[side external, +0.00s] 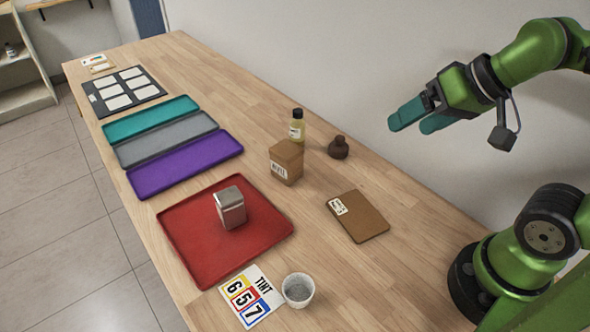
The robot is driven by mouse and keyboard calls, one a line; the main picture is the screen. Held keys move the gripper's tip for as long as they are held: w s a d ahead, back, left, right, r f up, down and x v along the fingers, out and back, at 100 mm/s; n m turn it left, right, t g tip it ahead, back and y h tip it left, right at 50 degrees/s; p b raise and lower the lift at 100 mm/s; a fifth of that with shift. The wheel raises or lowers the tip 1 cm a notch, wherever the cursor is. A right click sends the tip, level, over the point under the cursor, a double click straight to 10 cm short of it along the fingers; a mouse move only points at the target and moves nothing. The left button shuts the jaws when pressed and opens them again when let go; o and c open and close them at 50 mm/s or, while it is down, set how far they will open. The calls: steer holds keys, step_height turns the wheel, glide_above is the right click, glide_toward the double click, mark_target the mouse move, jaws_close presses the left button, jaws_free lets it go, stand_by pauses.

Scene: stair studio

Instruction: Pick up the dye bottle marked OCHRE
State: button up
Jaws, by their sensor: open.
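A small bottle (297,128) with a black cap, yellowish contents and a white label stands upright near the back edge of the table. Its label is too small to read, so I cannot tell whether it says OCHRE. A brown box (286,161) with a white label stands just in front of it and hides a little of its lower part. A dark brown round-bodied bottle (338,148) stands to its right. My gripper (409,126) has teal fingers, is open and empty, and is raised to the right of these things, apart from them.
A red tray (188,257) holds a silver tin (230,207). Purple (185,165), grey (165,139) and teal (150,118) trays lie beyond. A brown notebook (358,216), a grey-white cup (298,290) and a TINT card (251,296) lie nearer. A wall runs behind the table.

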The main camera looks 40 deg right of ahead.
steer(key=w+d+f+m+g, duration=0.1)
steer(key=w+d+m+g, duration=0.15)
steer(key=w, duration=0.55)
steer(key=w+d+f+m+g, duration=0.15)
steer(key=w+m, duration=0.25)
steer(key=w, duration=0.4)
steer(key=m+y, duration=0.1)
steer(key=m, duration=1.5)
glide_toward(295, 120)
steer(key=w+f, duration=0.1)
steer(key=f, duration=0.2)
steer(key=w+f, duration=0.1)
steer(key=f, duration=0.1)
steer(key=shift+w+f, duration=0.1)
steer(key=shift+w, duration=0.2)
steer(key=shift+s+a+x, duration=0.1)
steer(key=shift+a+x, duration=0.05)
steer(key=shift+x, duration=1.15)
steer(key=shift+s+a+x, duration=0.1)
steer(key=shift+x, duration=1.25)
steer(key=c, duration=1)
steer(key=shift+c, duration=0.8)
